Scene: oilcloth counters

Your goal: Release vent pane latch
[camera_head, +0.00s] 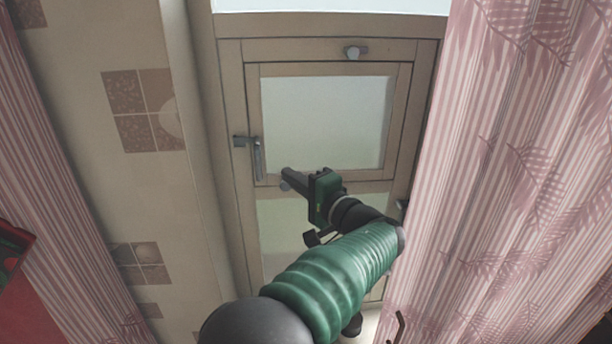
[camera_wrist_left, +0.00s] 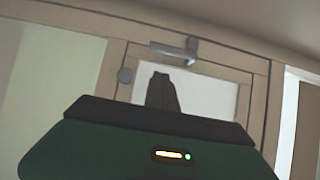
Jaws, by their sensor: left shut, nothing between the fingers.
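The vent pane (camera_head: 330,115) is a small frosted pane in a beige wooden frame and appears closed. Its grey lever latch (camera_head: 259,160) is on the left side of the frame, with the lever hanging down. The latch also shows in the left wrist view (camera_wrist_left: 172,50), above the fingers. My left gripper (camera_head: 284,175) is shut and empty, near the pane's lower left corner. Its fingertips are just right of the lever's lower end, seemingly apart from it. The shut fingers (camera_wrist_left: 159,80) also show in the wrist view. My right gripper is not in view.
A striped pink curtain (camera_head: 510,170) hangs close on the right. A tiled wall (camera_head: 145,110) and another curtain are on the left.

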